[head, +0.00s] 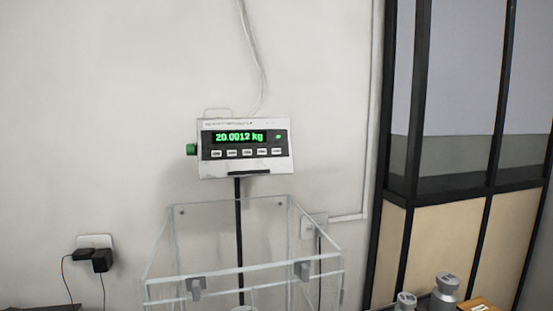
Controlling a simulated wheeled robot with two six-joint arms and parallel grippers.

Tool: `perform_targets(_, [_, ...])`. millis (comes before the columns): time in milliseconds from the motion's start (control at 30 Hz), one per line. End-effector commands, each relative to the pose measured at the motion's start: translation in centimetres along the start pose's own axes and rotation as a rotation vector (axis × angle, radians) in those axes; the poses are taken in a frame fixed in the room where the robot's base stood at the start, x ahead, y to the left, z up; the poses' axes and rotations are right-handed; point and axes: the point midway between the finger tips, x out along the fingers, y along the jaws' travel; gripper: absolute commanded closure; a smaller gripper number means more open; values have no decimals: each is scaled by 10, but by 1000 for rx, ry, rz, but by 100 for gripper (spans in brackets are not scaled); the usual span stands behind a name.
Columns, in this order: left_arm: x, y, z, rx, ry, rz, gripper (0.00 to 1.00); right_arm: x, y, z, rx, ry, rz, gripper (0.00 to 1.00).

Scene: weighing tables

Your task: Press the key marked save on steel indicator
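The steel indicator (245,172) stands on a thin dark post in front of the wall in the head view. Neither of my grippers is in view.
A clear-walled box (243,268) with grey clips stands below and in front of the indicator. Metal weights (445,290) stand at the lower right. Black plugs with cables (102,260) are at the left wall socket. A dark-framed glazed partition (455,190) is on the right.

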Motion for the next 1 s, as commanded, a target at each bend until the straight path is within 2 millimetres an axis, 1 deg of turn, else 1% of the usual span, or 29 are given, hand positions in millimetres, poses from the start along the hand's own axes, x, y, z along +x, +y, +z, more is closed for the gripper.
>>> perform_targets(467, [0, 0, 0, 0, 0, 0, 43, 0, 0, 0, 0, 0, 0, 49])
perform_targets(500, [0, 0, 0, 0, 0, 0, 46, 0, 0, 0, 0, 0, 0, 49])
perform_targets(567, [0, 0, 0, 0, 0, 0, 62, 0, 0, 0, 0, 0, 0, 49])
perform_targets(600, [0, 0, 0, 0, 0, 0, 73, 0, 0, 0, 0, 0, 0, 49])
perform_targets(667, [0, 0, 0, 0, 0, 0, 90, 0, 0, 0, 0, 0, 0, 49])
perform_targets(700, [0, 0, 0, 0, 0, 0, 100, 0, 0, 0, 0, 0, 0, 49])
perform_targets(1000, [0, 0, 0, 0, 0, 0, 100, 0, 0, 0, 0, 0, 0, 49])
